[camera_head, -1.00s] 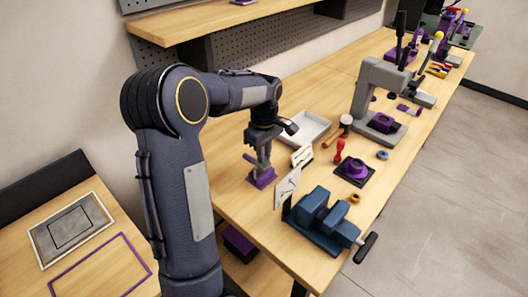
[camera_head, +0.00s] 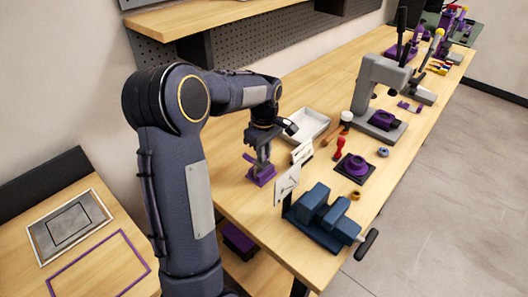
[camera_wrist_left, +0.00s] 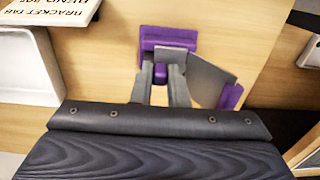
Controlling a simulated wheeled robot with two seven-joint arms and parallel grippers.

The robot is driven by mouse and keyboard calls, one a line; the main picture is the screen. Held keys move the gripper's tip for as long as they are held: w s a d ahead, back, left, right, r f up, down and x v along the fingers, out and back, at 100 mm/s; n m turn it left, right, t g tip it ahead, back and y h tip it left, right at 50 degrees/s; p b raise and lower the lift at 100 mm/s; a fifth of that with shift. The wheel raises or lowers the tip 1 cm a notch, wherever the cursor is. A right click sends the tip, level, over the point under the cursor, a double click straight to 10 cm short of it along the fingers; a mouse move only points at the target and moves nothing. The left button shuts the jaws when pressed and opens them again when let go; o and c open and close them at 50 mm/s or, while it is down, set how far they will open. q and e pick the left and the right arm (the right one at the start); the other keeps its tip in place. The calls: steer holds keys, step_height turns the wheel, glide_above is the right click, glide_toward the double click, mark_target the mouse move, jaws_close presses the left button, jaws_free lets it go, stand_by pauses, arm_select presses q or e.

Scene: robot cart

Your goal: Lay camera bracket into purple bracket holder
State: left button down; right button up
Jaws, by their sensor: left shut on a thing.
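The purple bracket holder (camera_head: 261,178) stands on the bench near its left end, below my left gripper (camera_head: 262,157). In the left wrist view, a purple part of the holder (camera_wrist_left: 168,37) shows beyond the fingertips, with another purple part (camera_wrist_left: 231,97) to the right. My left gripper (camera_wrist_left: 162,84) points down and is shut on the camera bracket, a grey plate (camera_wrist_left: 208,79) extending to the right of the fingers. The bracket is at the holder, but I cannot tell whether it rests fully in it. My right gripper is in no view.
A white tray (camera_head: 309,124) lies behind the gripper. White sign cards (camera_head: 287,185) and a blue vise (camera_head: 322,216) stand to the right and front. A red-handled tool (camera_head: 339,149), a purple fixture (camera_head: 356,168) and a grey press (camera_head: 379,92) are farther right.

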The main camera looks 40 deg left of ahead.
arm_select(q)
steer(key=c, duration=1.3)
jaws_free()
steer(key=shift+c, duration=0.2)
steer(key=shift+r, duration=0.1)
